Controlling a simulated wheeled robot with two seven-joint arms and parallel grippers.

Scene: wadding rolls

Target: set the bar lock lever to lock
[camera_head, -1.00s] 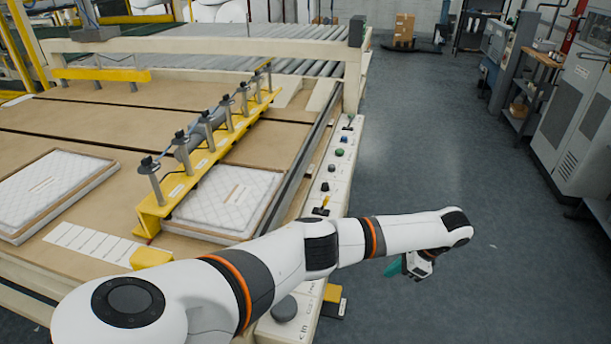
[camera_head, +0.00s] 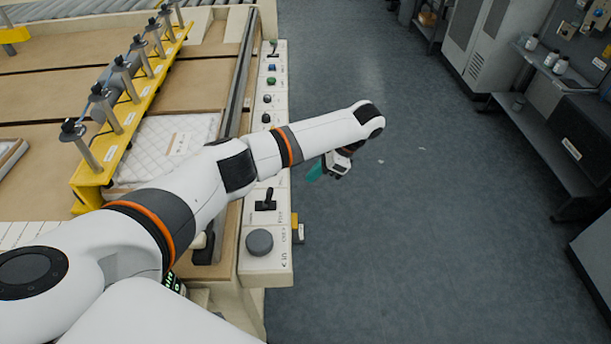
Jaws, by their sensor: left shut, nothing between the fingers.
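A pale control panel (camera_head: 281,100) runs along the right edge of the machine. A black lever (camera_head: 266,200) stands up from a dark plate near its front end; a small black lever (camera_head: 274,47) is at its far end. The labels are too small to read, so I cannot tell which is the bar lock lever. My left arm crosses over the panel and hides its middle. My left gripper (camera_head: 317,173), with teal fingers, is shut and empty. It hangs over the floor to the right of the panel, apart from both levers. My right gripper is not in view.
A large grey knob (camera_head: 259,242) sits in front of the near lever, and several small buttons lie farther back. A yellow bar with clamps (camera_head: 121,113) spans the bed above a quilted pad (camera_head: 170,147). Open floor (camera_head: 430,220) lies right, before a grey bench (camera_head: 545,140).

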